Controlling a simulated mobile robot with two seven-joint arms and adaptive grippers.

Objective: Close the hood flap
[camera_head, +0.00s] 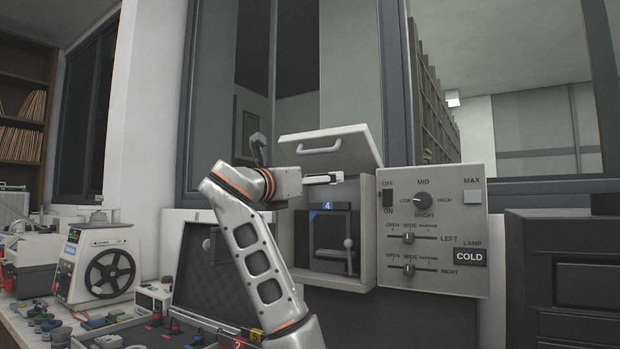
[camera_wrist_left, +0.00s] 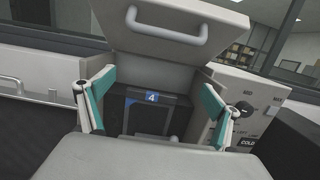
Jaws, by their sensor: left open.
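The hood flap (camera_head: 352,158) is a pale panel with a bar handle (camera_head: 318,147), raised and tilted at the top of a pale box-like hood (camera_head: 368,235). It also fills the top of the left wrist view (camera_wrist_left: 165,48), with its handle (camera_wrist_left: 166,36) in sight. Below it the hood front is open, showing a dark unit (camera_head: 333,240) with a blue "4" label. My left gripper (camera_head: 325,179) is in front of the hood, below the flap handle. Its fingers (camera_wrist_left: 158,92) are spread wide with nothing between them. My right gripper is not in view.
A control panel (camera_head: 440,272) with a knob, switch and sliders stands right of the hood. A machine with a black wheel (camera_head: 97,268) and small parts crowd the left bench. A dark cabinet (camera_head: 565,275) stands at right.

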